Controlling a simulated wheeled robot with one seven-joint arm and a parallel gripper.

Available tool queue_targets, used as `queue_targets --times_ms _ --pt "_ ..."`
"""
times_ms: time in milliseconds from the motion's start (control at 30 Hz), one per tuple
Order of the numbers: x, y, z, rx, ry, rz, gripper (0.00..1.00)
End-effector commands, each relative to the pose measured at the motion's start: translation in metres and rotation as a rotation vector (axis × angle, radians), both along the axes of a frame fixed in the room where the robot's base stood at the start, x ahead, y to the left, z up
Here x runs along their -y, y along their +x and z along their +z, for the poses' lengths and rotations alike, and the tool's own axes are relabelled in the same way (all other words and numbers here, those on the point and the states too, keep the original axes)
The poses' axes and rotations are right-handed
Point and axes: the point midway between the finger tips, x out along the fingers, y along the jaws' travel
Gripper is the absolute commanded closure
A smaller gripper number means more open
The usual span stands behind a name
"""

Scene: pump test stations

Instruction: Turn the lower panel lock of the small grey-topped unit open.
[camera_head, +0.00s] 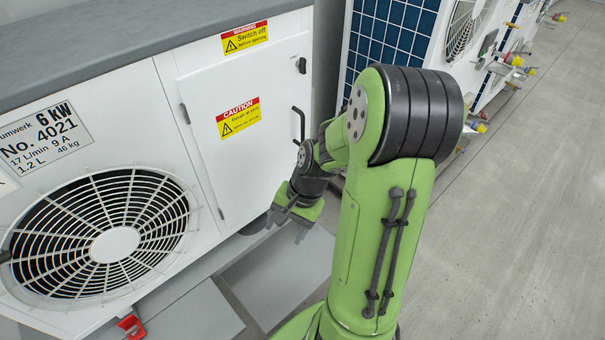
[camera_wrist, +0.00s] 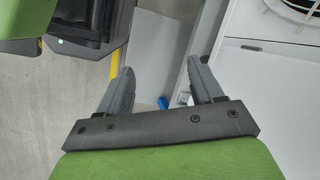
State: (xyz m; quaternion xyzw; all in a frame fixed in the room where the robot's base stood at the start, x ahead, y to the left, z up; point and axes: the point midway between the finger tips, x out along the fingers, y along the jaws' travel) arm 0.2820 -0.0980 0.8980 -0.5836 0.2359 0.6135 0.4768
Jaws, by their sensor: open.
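The grey-topped white unit (camera_head: 100,100) fills the left of the head view. The lower lock does not show; my arm and gripper cover the panel's lower right edge. My gripper (camera_head: 290,230) is low beside that corner, fingers pointing down. In the wrist view my gripper (camera_wrist: 161,68) is open, with nothing between the fingers. The unit's white side (camera_wrist: 265,70) is at the right there.
A fan grille (camera_head: 105,235) is on the unit's front, with a red clamp-like part (camera_head: 131,326) below. Grey slabs (camera_head: 275,275) lie on the floor by the unit. A blue-panelled unit (camera_head: 392,35) stands behind. Open floor (camera_head: 530,200) lies to the right.

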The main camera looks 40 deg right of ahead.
Motion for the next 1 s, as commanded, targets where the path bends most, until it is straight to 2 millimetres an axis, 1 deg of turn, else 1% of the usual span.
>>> queue_targets --times_ms 33,100,167,200,267,300,367,400,467,500,600,633,700,767,867,1000 --pt "0.010 0.001 -0.029 -0.007 0.108 -0.122 0.34" --pt "0.022 0.007 -0.056 0.007 0.255 -0.299 0.34" --pt "0.033 0.012 -0.074 0.032 0.390 -0.456 0.34" --pt "0.042 0.016 -0.084 0.056 0.481 -0.562 0.34" --pt "0.058 0.022 -0.095 0.103 0.627 -0.724 0.34" --pt "0.072 0.025 -0.100 0.143 0.726 -0.834 0.34" --pt "0.096 0.028 -0.105 0.214 0.881 -0.995 0.34" --pt "0.115 0.028 -0.106 0.268 0.982 -1.098 0.34" --pt "0.144 0.024 -0.105 0.353 1.127 -1.234 0.34" --pt "0.162 0.019 -0.103 0.407 1.211 -1.309 0.34" --pt "0.195 0.006 -0.098 0.511 1.366 -1.431 0.34" --pt "0.202 0.003 -0.097 0.533 1.393 -1.451 0.34" --pt "0.210 -0.001 -0.095 0.557 1.429 -1.477 0.34" --pt "0.211 0.003 -0.094 0.562 1.437 -1.480 0.34" --pt "0.209 0.019 -0.095 0.556 1.434 -1.476 0.34" --pt "0.207 0.054 -0.097 0.555 1.433 -1.474 0.34"
